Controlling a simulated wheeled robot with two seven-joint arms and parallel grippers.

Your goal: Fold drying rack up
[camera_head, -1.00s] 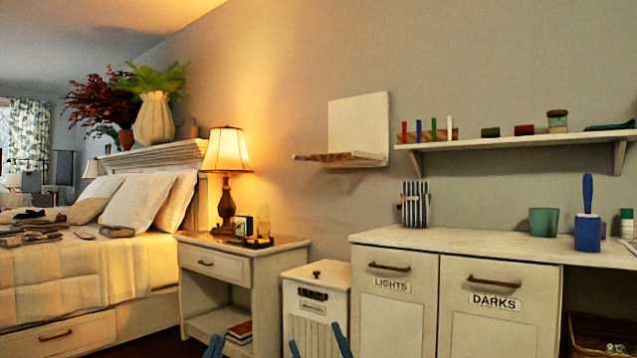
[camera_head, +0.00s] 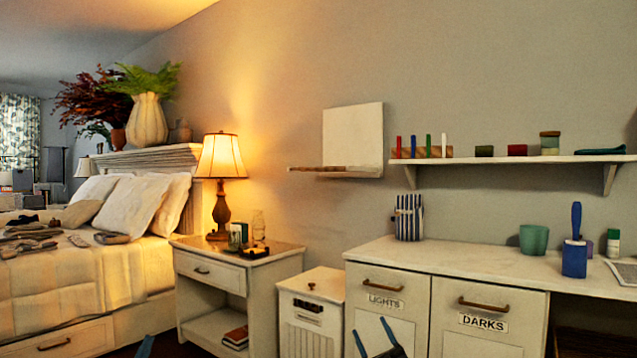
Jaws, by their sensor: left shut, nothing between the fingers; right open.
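A white upright panel (camera_head: 353,134) is fixed to the wall in the middle of the view. A thin wooden part (camera_head: 334,169) sticks out level from its lower edge. This looks like the drying rack, with its lower part folded out.
A nightstand (camera_head: 207,267) with a lit lamp (camera_head: 221,165) stands left of the rack. A white hamper (camera_head: 313,282) is below it. A cabinet (camera_head: 398,253) and a wall shelf (camera_head: 520,159) are on the right. The bed (camera_head: 65,280) is at left.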

